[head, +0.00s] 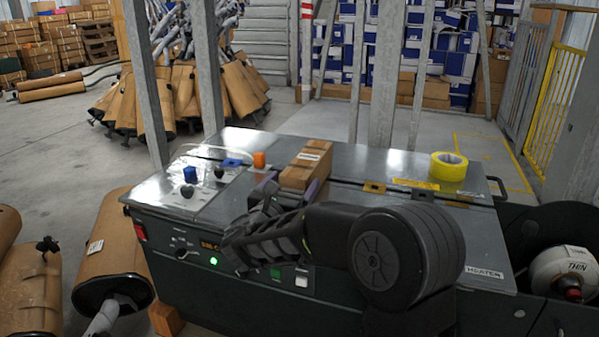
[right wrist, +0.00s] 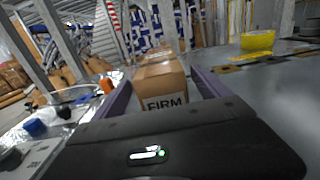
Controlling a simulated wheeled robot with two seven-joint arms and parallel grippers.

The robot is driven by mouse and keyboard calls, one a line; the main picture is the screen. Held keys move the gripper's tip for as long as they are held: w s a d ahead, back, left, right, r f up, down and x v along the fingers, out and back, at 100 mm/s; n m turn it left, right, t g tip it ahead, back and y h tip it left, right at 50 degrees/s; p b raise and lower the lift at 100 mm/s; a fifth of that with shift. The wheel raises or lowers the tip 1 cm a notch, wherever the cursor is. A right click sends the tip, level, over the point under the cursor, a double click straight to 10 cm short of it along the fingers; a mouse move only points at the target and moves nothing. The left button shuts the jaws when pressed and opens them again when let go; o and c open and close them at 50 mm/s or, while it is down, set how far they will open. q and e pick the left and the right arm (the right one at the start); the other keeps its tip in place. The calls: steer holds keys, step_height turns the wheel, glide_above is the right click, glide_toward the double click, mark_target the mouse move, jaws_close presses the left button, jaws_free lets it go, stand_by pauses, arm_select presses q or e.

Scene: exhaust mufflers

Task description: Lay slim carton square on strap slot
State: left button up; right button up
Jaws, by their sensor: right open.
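The slim brown carton (head: 306,166) lies on the steel top of the strapping machine (head: 350,158), a white label on its upper face. In the right wrist view the carton (right wrist: 162,78) shows an end marked FIRM. My right gripper (head: 289,189) is open, its purple fingers either side of the carton's near end. A gap shows beside the right finger; contact on the left is unclear. The strap slot appears as a dark line (head: 345,182) across the top, partly hidden by the carton and gripper. My left gripper is not in view.
A yellow tape roll (head: 449,166) stands on the top at right. An orange cap (head: 259,159) and blue knob (head: 190,174) are at left. A strap reel (head: 562,272) sits at lower right.

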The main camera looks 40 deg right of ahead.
steer(key=v, duration=0.5)
steer(key=shift+p, duration=0.35)
stand_by(0.4)
